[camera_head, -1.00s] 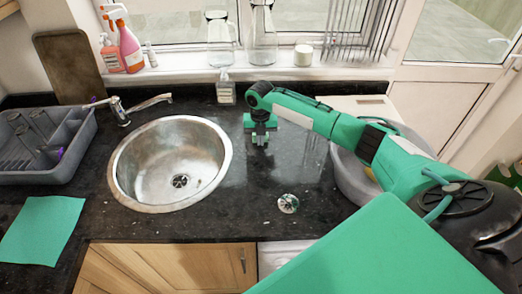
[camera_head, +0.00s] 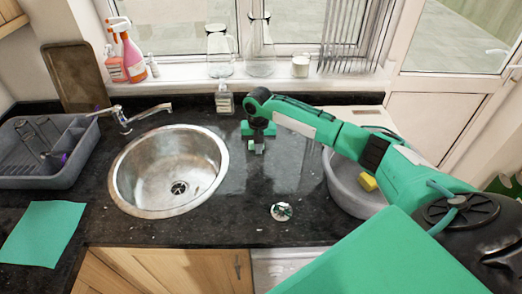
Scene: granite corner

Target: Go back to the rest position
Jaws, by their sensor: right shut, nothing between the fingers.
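My right gripper (camera_head: 258,148) is over the dark granite counter, to the right of the round steel sink (camera_head: 160,190). It points down and is shut, with nothing held. My right arm reaches in from the right, passing over the grey basin (camera_head: 345,185). My left gripper is not in view.
A grey dish rack (camera_head: 70,165) and a green cloth (camera_head: 42,233) are at the left. A small round object (camera_head: 281,212) lies on the front counter. A yellow sponge (camera_head: 368,182) is in the basin. A soap bottle (camera_head: 224,98) stands behind the sink. The counter front centre is mostly clear.

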